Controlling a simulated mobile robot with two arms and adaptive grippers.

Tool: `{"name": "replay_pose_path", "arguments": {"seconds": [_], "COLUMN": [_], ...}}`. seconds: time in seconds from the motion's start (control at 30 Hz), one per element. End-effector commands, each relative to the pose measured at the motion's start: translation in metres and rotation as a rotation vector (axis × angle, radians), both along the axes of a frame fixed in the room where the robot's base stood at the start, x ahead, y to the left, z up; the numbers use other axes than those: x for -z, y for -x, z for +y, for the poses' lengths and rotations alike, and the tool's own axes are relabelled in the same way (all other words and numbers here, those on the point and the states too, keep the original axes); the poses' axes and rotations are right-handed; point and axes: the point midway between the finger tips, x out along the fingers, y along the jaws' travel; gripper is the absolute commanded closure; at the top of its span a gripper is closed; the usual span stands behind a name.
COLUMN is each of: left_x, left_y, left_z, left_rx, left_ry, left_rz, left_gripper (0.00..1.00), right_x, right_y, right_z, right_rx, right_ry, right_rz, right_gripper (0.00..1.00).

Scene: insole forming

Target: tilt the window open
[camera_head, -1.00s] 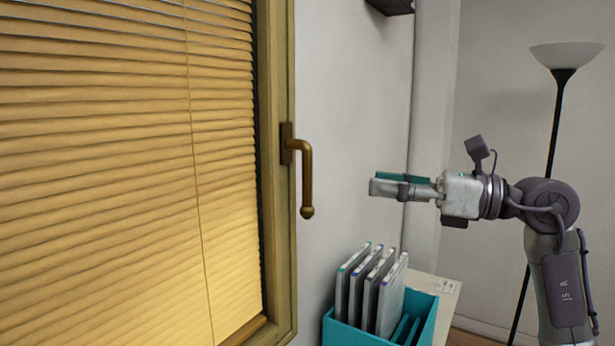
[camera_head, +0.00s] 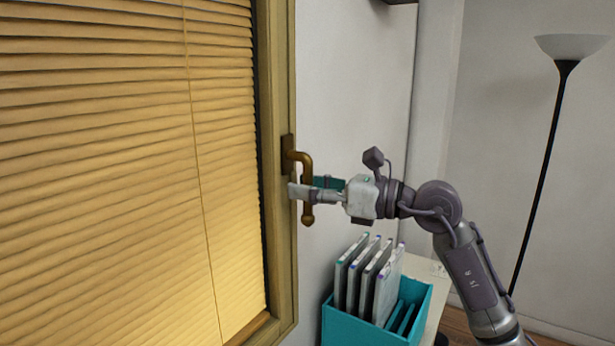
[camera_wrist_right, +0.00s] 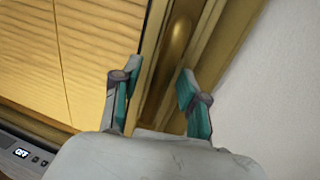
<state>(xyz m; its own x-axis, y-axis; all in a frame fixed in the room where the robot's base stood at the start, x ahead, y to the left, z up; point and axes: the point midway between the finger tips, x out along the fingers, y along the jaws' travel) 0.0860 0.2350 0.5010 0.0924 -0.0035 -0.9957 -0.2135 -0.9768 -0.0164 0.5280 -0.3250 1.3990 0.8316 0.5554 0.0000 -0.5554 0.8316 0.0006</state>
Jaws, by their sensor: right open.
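The window (camera_head: 278,240) has a wooden frame and closed yellow blinds, and fills the left of the head view. Its brass handle (camera_head: 307,164) points down from a dark plate on the right side of the frame. My right gripper (camera_head: 300,190) is at the lower part of the handle, with one finger in front of it. In the right wrist view, the open fingers (camera_wrist_right: 158,90) stand on either side of the handle (camera_wrist_right: 177,45), with a gap visible between them. Whether a finger touches the handle cannot be told. My left gripper is not in view.
A teal rack (camera_head: 372,333) with several upright folders (camera_head: 367,280) stands on a pale surface below my right arm. A floor lamp (camera_head: 548,160) stands at the right. The white wall beside the window is clear.

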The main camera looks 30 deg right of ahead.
Motion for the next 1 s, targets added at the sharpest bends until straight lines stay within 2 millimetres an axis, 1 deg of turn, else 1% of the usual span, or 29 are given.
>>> {"name": "replay_pose_path", "arguments": {"seconds": [0.27,0.3,0.37,0.53,0.57,1.0], "left_x": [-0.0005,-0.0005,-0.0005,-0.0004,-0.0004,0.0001], "left_y": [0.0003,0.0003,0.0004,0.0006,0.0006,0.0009], "left_z": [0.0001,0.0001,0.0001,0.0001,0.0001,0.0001], "left_rx": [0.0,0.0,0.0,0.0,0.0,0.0], "left_ry": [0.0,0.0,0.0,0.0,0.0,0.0], "left_rz": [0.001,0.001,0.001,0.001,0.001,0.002], "left_gripper": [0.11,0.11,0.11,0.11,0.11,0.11], "right_x": [0.0006,0.0006,0.0006,0.0006,0.0006,0.0008], "right_y": [-0.0017,-0.0017,-0.0016,-0.0015,-0.0015,-0.0016], "right_z": [0.0009,0.0009,0.0008,0.0008,0.0008,0.0003], "right_rx": [0.0,0.0,0.0,0.0,0.0,0.001], "right_ry": [0.0,0.0,0.0,0.0,0.0,-0.008], "right_rz": [0.0,0.0,0.0,0.0,0.0,0.004], "right_gripper": [0.57,0.6,0.7,0.98,1.0,1.0]}}
